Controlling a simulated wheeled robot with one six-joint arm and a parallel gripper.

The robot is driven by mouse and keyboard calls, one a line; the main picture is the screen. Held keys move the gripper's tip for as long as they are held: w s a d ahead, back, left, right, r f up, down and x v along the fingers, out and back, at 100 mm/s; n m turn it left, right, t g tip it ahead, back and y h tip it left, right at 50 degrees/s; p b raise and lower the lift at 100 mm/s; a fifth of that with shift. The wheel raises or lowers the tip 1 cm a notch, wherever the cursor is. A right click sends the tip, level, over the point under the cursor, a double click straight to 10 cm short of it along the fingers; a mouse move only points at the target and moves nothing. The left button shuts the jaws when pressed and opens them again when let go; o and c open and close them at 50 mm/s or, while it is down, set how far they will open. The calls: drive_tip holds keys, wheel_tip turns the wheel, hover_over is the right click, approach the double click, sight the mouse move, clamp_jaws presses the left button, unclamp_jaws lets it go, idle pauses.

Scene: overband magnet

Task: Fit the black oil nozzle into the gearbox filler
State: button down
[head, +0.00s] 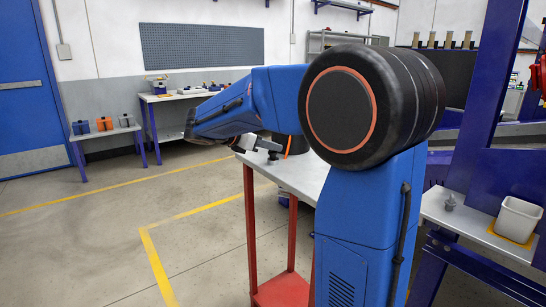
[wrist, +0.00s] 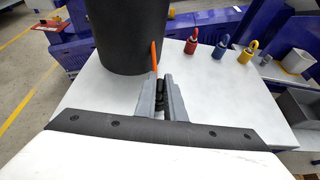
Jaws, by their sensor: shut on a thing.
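My gripper (wrist: 163,92) is shut on a small black thing (wrist: 160,86) between its two grey fingers. It looks like the black oil nozzle, mostly hidden by the fingers. A thin orange strip (wrist: 154,56) rises just ahead of the fingertips, in front of a large black cylinder (wrist: 125,35) on the table. I cannot tell whether the strip touches the held thing or the cylinder. In the head view my gripper (head: 273,156) is partly seen low over the table's left end, left of the cylinder (head: 298,146). I cannot make out the gearbox filler.
The pale table (wrist: 225,95) has red legs and bears red (wrist: 191,46), blue (wrist: 221,50) and yellow (wrist: 244,56) padlock-like pieces right of the cylinder. Open floor with yellow lines (head: 150,258) lies left. A white bin (head: 517,218) stands at far right beside a blue frame.

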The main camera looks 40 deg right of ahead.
drive_tip(key=shift+r, duration=2.55)
